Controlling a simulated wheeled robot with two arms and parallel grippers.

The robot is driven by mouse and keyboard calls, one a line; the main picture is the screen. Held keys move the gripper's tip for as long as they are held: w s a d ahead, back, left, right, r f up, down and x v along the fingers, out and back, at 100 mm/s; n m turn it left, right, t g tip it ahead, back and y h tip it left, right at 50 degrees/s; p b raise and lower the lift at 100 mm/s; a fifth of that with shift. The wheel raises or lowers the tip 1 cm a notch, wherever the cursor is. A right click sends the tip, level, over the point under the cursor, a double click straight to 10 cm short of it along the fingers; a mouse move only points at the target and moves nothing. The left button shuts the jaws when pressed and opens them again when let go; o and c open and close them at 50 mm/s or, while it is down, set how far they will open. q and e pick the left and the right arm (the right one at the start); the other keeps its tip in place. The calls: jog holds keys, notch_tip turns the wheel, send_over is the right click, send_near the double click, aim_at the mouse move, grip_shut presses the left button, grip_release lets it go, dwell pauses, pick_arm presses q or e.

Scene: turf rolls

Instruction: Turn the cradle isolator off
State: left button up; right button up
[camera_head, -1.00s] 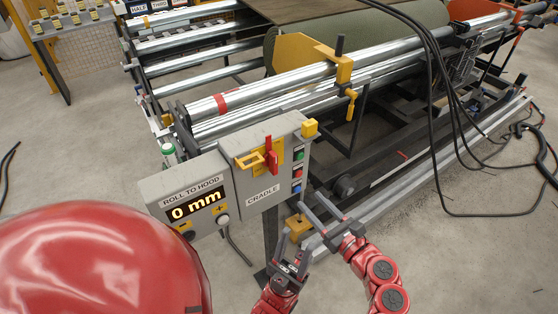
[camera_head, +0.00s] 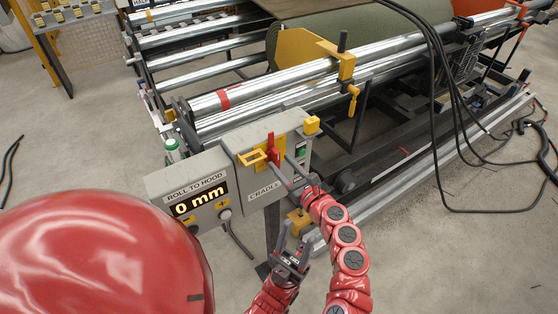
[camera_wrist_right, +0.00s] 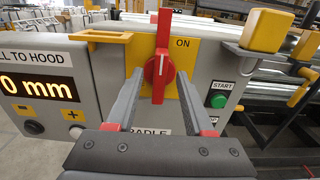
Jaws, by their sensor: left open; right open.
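The cradle isolator is a red rotary handle (camera_wrist_right: 159,68) on a yellow plate (camera_wrist_right: 185,55) on the front of the grey CRADLE box (camera_head: 236,142). The handle stands upright, and the word ON shows to its upper right. The handle also shows in the head view (camera_head: 271,146). My right gripper (camera_wrist_right: 160,82) is open in front of the box, its fingers on either side of the handle. I cannot tell whether they touch it. My left gripper (camera_head: 294,240) is open and empty, low in front of the box's post.
A yellow bracket (camera_wrist_right: 100,36) juts out left of the handle, and a yellow block (camera_wrist_right: 264,31) sits at the box's upper right corner. A green START button (camera_wrist_right: 218,101) is to the right. The ROLL TO HOOD display (camera_head: 186,203) adjoins on the left. Steel rollers (camera_head: 270,90) lie behind.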

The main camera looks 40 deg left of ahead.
jog(key=shift+x, duration=1.15)
grip_shut()
